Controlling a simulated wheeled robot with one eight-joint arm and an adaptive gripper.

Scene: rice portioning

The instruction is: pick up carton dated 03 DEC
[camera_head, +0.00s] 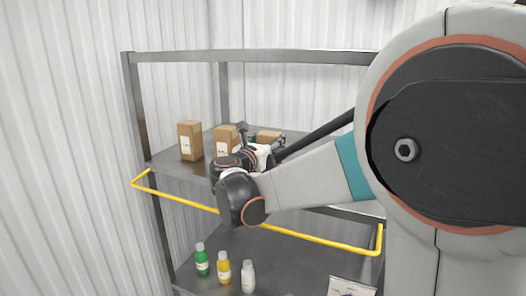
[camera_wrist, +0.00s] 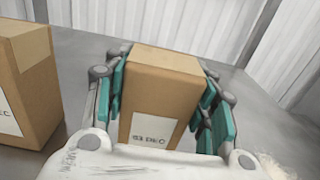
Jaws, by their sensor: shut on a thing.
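In the head view this carton (camera_head: 269,135) is the rightmost on the upper shelf, partly hidden behind my wrist. My gripper (camera_wrist: 162,72) is shut on it, with teal-padded fingers on its left and right sides. The carton looks upright; I cannot tell whether its base touches the shelf.
A second carton (camera_wrist: 28,85) stands close on the left, also seen in the head view (camera_head: 226,138). A third carton (camera_head: 190,142) stands farther left. The shelf (camera_head: 175,168) has a yellow rail (camera_head: 300,236) in front. Green, yellow and white bottles (camera_head: 224,268) stand below.

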